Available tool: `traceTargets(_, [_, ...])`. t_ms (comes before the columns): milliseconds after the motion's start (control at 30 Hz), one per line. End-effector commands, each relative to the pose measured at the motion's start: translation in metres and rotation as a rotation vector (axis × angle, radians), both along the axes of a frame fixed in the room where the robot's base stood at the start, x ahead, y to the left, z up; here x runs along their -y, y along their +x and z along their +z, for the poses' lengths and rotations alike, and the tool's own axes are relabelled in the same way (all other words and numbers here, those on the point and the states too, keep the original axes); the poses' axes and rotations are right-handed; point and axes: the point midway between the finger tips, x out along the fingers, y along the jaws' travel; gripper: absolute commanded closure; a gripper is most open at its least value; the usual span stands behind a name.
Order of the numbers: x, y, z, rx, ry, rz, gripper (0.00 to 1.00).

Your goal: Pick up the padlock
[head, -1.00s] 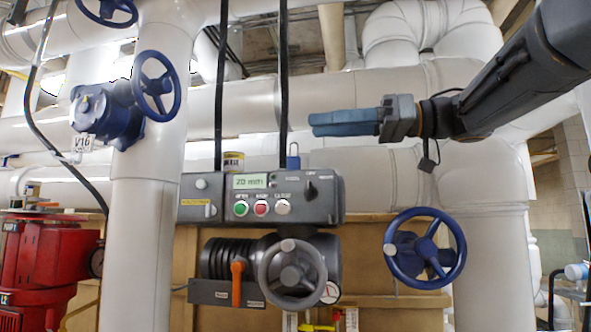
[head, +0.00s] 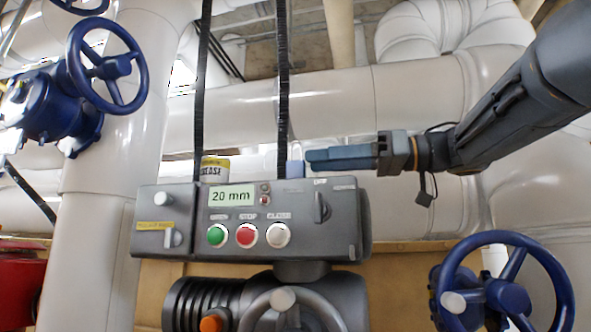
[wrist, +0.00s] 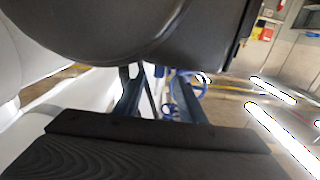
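The padlock (head: 295,168) is a small light-blue block on top of the grey control box (head: 340,215), near the middle of the head view. My gripper (head: 312,160) reaches in from the right, its blue fingers level and pointing left. In the picture its tips are just right of the padlock; I cannot tell the gap in depth. In the wrist view two fingers (wrist: 157,82) stand apart with nothing clearly between them. I cannot make out the padlock in the wrist view.
A tin labelled grease (head: 214,170) stands behind the box to the left. Black cables (head: 283,95) hang behind the box. White pipes (head: 320,105) run behind. Blue handwheels stand left (head: 107,66) and lower right (head: 503,290), and a grey handwheel (head: 285,300) is below.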

Motion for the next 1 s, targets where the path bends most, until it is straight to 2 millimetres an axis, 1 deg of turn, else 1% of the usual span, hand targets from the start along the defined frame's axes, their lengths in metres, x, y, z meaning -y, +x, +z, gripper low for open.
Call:
traceTargets(167, [-0.021,0.003,0.002,-0.002,0.000,0.002,0.63])
traceTargets(300, [-0.042,0.007,0.002,-0.002,0.000,0.005,0.63])
traceTargets(400, [-0.051,0.008,0.001,-0.001,0.000,0.003,0.63])
traceTargets(500, [-0.055,0.009,0.001,0.000,0.000,0.003,0.63])
traceTargets(700, [-0.055,0.010,0.000,0.000,0.000,0.001,0.63])
traceTargets(767, [-0.055,0.010,0.000,-0.001,0.000,0.002,0.73])
traceTargets(900, [-0.055,0.010,0.000,-0.001,0.000,0.002,0.97])
traceTargets(933, [-0.055,0.010,0.000,-0.001,0.000,0.002,1.00])
traceTargets(1000, [-0.055,0.010,0.000,0.000,0.000,0.002,1.00])
